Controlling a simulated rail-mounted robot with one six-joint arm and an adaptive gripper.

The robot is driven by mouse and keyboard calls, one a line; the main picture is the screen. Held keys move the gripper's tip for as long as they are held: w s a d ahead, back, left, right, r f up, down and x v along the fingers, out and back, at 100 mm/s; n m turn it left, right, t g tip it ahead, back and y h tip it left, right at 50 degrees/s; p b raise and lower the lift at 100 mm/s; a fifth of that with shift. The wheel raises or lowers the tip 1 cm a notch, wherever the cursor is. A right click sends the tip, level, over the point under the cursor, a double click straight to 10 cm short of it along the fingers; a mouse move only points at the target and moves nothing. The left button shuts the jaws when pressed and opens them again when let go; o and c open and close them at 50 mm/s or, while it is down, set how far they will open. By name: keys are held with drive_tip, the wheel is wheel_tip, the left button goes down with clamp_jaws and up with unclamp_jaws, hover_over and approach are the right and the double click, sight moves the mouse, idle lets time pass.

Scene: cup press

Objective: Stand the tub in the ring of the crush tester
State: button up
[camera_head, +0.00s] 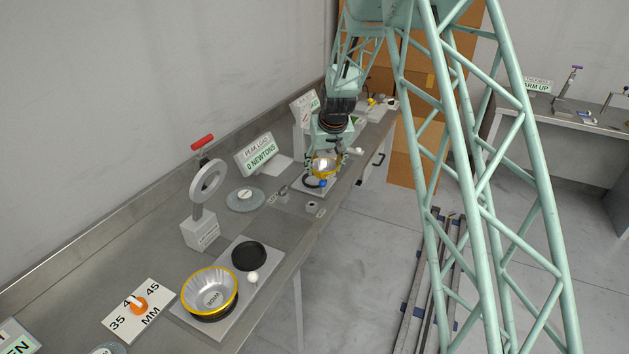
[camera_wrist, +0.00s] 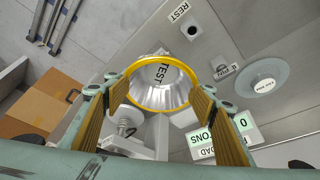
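A silvery fluted tub with a yellow rim (camera_head: 325,163) is at my gripper, low over the far part of the bench. In the wrist view I look into the tub (camera_wrist: 158,88), and a TEST label shows on its floor. My gripper (camera_wrist: 158,85) has one finger at each side of the rim and appears shut on the tub. A black ring (camera_head: 311,182) on a pale base shows below and left of the tub in the head view. The tub hides part of the ring, and I cannot tell whether they touch. The tester's white post (camera_wrist: 160,135) stands beside the tub.
A second yellow-rimmed tub (camera_head: 209,288) sits on a grey plate near the front, beside a black disc (camera_head: 249,256). A grey stand with a hoop (camera_head: 207,178) and a PEAK LOAD sign reading 0 newtons (camera_head: 259,155) stand along the wall side.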

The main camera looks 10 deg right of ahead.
drive_tip(key=w+a+f+p, duration=0.1)
drive_tip(key=w, duration=1.1)
drive_tip(key=shift+w+m+p, duration=0.2)
drive_tip(key=shift+m+p, duration=0.2)
drive_tip(key=shift+f, duration=3.15)
drive_tip(key=shift+f, duration=0.1)
drive_tip(key=shift+f, duration=1.8)
drive_tip(key=shift+f, duration=0.1)
drive_tip(key=shift+o, duration=1.1)
drive_tip(key=o, duration=0.4)
